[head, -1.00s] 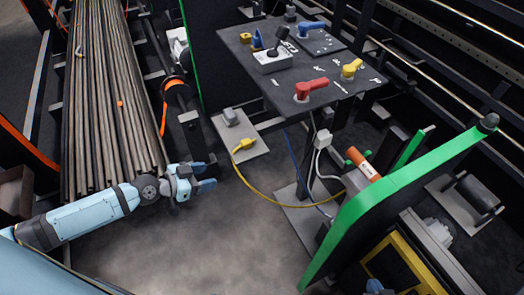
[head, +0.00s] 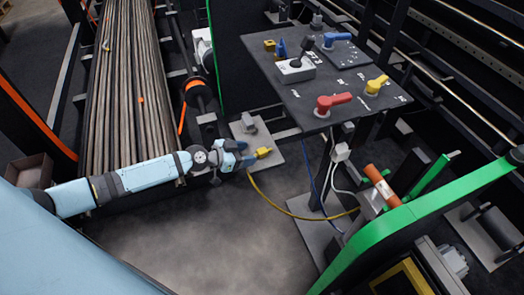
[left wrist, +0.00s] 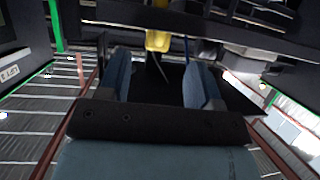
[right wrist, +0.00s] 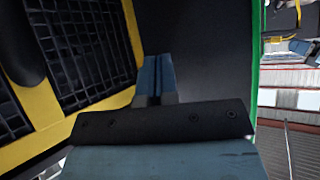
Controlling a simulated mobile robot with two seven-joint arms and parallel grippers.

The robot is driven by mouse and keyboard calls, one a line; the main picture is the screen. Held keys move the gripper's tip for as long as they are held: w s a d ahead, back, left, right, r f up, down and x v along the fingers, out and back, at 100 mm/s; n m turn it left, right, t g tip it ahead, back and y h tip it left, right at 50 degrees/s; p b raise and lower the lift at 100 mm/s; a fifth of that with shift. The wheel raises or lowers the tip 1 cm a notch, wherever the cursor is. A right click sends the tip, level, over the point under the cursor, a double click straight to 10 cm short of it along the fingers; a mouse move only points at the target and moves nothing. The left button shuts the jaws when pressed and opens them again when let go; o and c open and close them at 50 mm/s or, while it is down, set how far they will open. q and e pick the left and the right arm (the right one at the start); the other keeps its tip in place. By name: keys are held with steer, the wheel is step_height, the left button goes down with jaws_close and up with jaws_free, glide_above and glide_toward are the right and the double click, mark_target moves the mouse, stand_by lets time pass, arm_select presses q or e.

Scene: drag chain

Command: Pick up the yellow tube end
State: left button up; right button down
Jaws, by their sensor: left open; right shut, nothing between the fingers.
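The yellow tube end (head: 263,152) sits at the edge of a small grey plate, with a thin yellow tube running from it across the floor. My left gripper (head: 246,154) is open just left of it, fingers pointing towards it. In the left wrist view the yellow tube end (left wrist: 158,40) appears beyond the open fingers (left wrist: 159,68), roughly centred between them; I see no contact. My right gripper (right wrist: 158,77) is shut and empty in the right wrist view, in front of a dark panel. It does not show in the head view.
A dark control table (head: 345,82) with red, yellow and blue handles stands beyond the yellow tube end. A bundle of long rods (head: 130,90) lies at left. A green-edged panel (head: 430,212) is at right. Bare floor (head: 235,240) lies in front.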

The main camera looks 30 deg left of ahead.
arm_select(q)
steer(key=x, duration=0.4)
steer(key=shift+d+r+p, duration=0.1)
steer(key=shift+r+p, duration=0.1)
steer(key=shift+p, duration=0.15)
steer(key=shift+w+d+f, duration=0.1)
steer(key=shift+d, duration=0.05)
steer(key=c, duration=1)
steer(key=shift+r+p, duration=0.4)
steer(key=shift+r, duration=0.25)
step_height(320, 180, up, 9)
steer(key=p, duration=0.5)
step_height(320, 180, up, 8)
glide_above(258, 152)
steer(key=shift+r, duration=0.85)
